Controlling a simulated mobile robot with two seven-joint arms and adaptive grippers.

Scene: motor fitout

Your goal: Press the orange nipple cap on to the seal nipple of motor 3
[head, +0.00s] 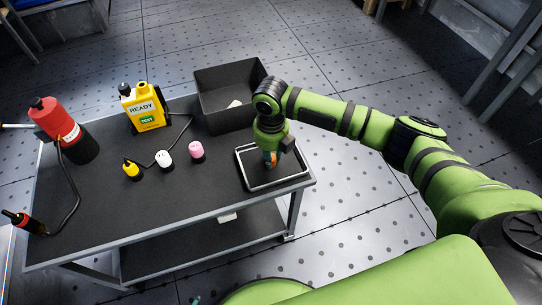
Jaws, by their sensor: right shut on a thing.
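My right arm comes in from the right, and its gripper (271,151) points down over the black tray with a pale rim (245,169) at the right end of the table. The gripper is shut on a small orange thing (267,157), which looks like the orange nipple cap. The fingers hide most of it, and I cannot tell whether it touches the tray floor. No motor and no seal nipple can be made out in this view. My left gripper is not in view.
The table's front middle is clear.

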